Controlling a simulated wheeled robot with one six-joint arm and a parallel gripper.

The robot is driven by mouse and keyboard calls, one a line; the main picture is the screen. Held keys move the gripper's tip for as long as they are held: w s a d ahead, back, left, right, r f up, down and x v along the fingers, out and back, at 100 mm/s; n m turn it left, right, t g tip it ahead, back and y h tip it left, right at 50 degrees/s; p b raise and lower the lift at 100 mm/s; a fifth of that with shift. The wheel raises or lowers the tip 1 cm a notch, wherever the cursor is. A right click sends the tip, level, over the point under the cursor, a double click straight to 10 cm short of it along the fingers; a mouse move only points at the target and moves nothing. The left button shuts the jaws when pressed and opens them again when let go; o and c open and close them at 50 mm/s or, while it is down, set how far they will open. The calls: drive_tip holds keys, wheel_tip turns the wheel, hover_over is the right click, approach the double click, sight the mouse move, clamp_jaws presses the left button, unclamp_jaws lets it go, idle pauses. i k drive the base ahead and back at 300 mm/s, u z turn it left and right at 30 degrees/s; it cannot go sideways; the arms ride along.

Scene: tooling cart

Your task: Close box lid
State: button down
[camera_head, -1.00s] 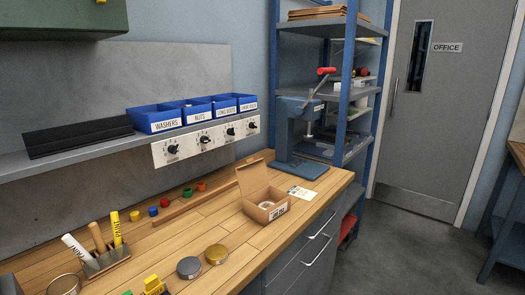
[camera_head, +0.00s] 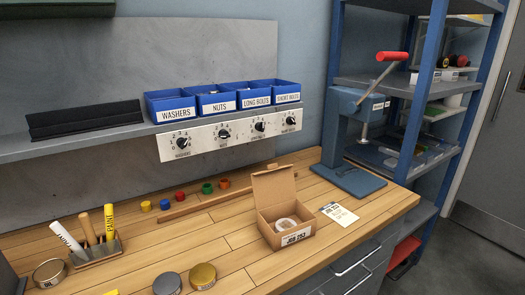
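A small cardboard box (camera_head: 285,232) stands on the wooden bench top, right of the middle of the head view. Its lid (camera_head: 274,187) is hinged at the back and stands up, open. A round, pale ring-shaped thing (camera_head: 285,224) lies inside the box. A white label on the front wall appears to read "JOB 253". My gripper is not in the view, so I cannot see its state or where it is relative to the box.
A printed card (camera_head: 338,213) lies right of the box, and a blue press (camera_head: 350,150) stands behind it. Two round tins (camera_head: 202,276) sit at the front left. A shelf with blue bins (camera_head: 221,101) hangs above. Bench around the box is mostly clear.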

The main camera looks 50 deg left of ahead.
sight(275, 185)
drive_tip(key=u, duration=0.75)
drive_tip(key=i, duration=0.95)
drive_tip(key=u, duration=0.9)
